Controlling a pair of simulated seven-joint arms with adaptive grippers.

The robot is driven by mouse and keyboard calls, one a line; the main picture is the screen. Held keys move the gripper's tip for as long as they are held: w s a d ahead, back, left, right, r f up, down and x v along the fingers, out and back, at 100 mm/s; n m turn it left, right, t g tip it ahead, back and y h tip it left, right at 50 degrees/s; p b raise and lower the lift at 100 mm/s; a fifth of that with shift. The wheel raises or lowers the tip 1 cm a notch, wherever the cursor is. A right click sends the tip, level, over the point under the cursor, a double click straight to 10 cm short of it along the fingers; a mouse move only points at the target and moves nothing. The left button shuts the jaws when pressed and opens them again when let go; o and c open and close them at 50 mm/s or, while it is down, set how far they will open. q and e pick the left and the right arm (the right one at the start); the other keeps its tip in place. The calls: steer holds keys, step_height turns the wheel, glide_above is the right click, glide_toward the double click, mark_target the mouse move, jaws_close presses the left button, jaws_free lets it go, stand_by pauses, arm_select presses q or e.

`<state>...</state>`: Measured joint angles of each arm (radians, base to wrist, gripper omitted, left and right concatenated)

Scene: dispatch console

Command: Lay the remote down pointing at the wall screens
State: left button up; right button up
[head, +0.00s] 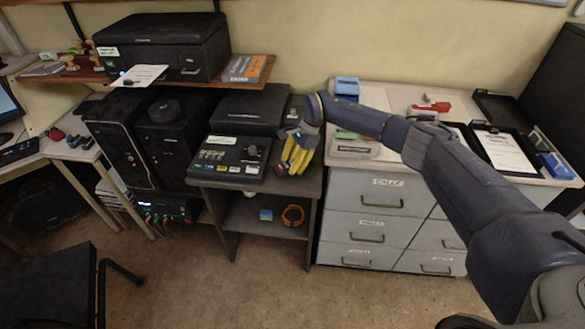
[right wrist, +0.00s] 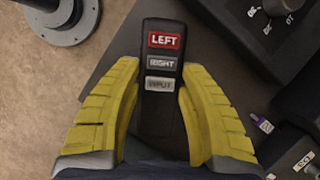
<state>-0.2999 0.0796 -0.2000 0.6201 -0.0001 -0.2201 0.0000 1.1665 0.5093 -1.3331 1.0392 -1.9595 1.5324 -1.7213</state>
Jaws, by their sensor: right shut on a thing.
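The remote (right wrist: 160,110) is a slim black bar with a red LEFT button and grey RIGHT and INPUT buttons, seen in the right wrist view. My right gripper (right wrist: 155,105) is shut on it, with one yellow finger along each long side. In the head view my right gripper (head: 293,158) is above the right part of a dark low table (head: 308,183), and its fingers mostly hide the remote. I cannot tell whether the remote touches the tabletop. The wall screens are not seen in either view. My left gripper is not in view.
A black control panel (head: 228,158) with buttons and a knob stands just left of the gripper. The grey drawer cabinet (head: 375,195) is to the right, with trays on top. An orange ring (head: 293,215) and a blue item (head: 266,214) lie on the lower shelf.

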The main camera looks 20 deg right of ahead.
steer(key=shift+f, duration=1.1)
steer(key=shift+f, duration=0.15)
steer(key=o, duration=1.2)
steer(key=shift+c, duration=0.2)
